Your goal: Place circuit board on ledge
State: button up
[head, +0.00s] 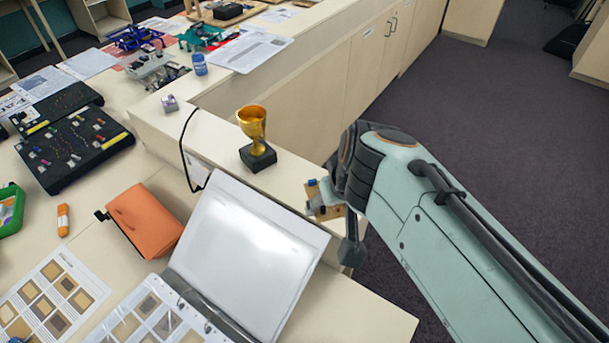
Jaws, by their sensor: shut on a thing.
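A small tan-orange board with pale and blue parts (330,211), apparently the circuit board, is at my gripper (337,222) in the head view. My gripper is shut on it, but the arm hides much of the grip and part of the board. The ledge (295,178) is the long cream raised strip along the table. The board is at the near right end of the ledge, overlapping its edge in the picture. I cannot tell whether it touches the ledge.
A gold trophy on a black base (258,156) stands on the ledge, left of my gripper. An open binder (245,250) leans close to the ledge. A black cable (184,150) hangs over its edge.

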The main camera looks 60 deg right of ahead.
jog(key=w+d, duration=0.1)
jog(key=w+d+f, duration=0.1)
jog(key=d, duration=0.1)
jog(key=d+f, duration=0.1)
jog(key=shift+w+d+f, duration=0.25)
jog(key=shift+w+d, duration=0.15)
jog(key=d+f, duration=0.1)
jog(key=w+d+f, duration=0.1)
jog(key=f, duration=0.1)
jog(key=w+d+f, duration=0.1)
jog(key=shift+d+f, duration=0.35)
jog(key=shift+w+d+f, duration=0.3)
jog(key=shift+d+f, duration=0.1)
jog(key=shift+f, duration=0.15)
jog(key=shift+w+f, duration=0.1)
jog(key=shift+f, duration=1.55)
jog(key=o, duration=0.9)
jog(key=shift+f, duration=0.15)
jog(key=shift+o, duration=0.2)
